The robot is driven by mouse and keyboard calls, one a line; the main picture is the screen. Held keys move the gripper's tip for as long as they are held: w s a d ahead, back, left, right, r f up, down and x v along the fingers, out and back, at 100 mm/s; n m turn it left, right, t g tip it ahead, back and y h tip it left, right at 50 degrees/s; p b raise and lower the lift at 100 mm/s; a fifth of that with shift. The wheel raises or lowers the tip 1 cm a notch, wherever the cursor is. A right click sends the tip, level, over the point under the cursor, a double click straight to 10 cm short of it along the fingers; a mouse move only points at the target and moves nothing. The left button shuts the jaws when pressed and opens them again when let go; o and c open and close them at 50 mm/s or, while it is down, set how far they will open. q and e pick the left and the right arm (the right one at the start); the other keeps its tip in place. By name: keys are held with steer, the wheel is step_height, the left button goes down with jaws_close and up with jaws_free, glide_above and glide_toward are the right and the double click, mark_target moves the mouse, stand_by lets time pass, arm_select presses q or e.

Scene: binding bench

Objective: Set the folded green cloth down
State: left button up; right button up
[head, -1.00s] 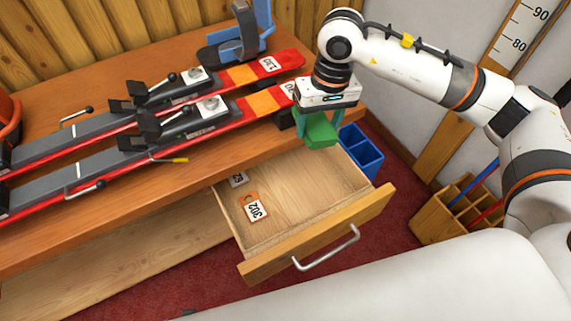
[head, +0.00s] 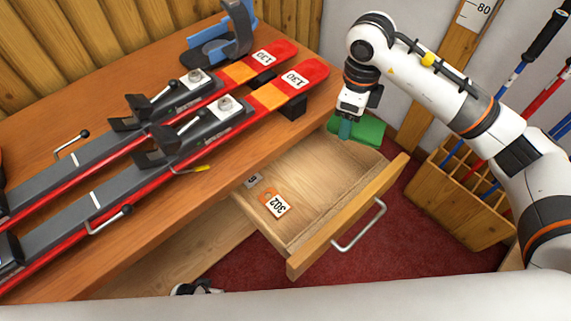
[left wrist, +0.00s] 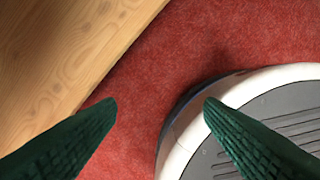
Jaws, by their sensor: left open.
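The folded green cloth (head: 362,133) is in the head view, above the far right corner of the open drawer (head: 335,178). My right gripper (head: 345,128) points down and is shut on the cloth at its left part. The fingers are mostly hidden, and whether the cloth touches anything below is unclear. My left gripper (left wrist: 160,102) is open and empty in the left wrist view, with dark green fingers apart above the red carpet.
An orange tag 302 (head: 275,204) and a grey tag (head: 253,180) lie in the drawer. Two red skis (head: 290,82) lie on the bench (head: 95,275). A wooden pole rack (head: 455,205) stands right. Red carpet (left wrist: 170,50) lies beside a wooden board (left wrist: 55,50).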

mark_target(335, 120)
steer(key=m, duration=0.6)
steer(key=shift+w+a+f, duration=0.4)
steer(key=m, duration=0.4)
steer(key=f+m, duration=0.1)
steer(key=m, duration=0.1)
steer(key=shift+w+a+g, duration=0.3)
steer(key=m, duration=0.5)
steer(key=f+m, duration=0.1)
steer(key=m, duration=0.1)
steer(key=shift+w+a+m, duration=0.25)
steer(key=shift+a+m, duration=0.1)
steer(key=shift+m, duration=0.05)
steer(key=shift+w+a+f+m+b, duration=0.1)
steer(key=shift+m+b, duration=0.2)
steer(key=shift+m, duration=0.9)
steer(key=shift+f, duration=0.3)
step_height(335, 120, down, 13)
steer(key=shift+r+b, duration=0.1)
steer(key=shift+b, duration=1)
step_height(335, 120, down, 4)
steer(key=shift+b, duration=0.4)
arm_select(q)
steer(key=w+r, duration=0.3)
steer(key=r, duration=0.9)
steer(key=shift+w+t, duration=0.25)
steer(key=shift+t, duration=0.15)
arm_select(e)
steer(key=shift+f, duration=0.3)
arm_select(q)
steer(key=shift+d+r, duration=0.1)
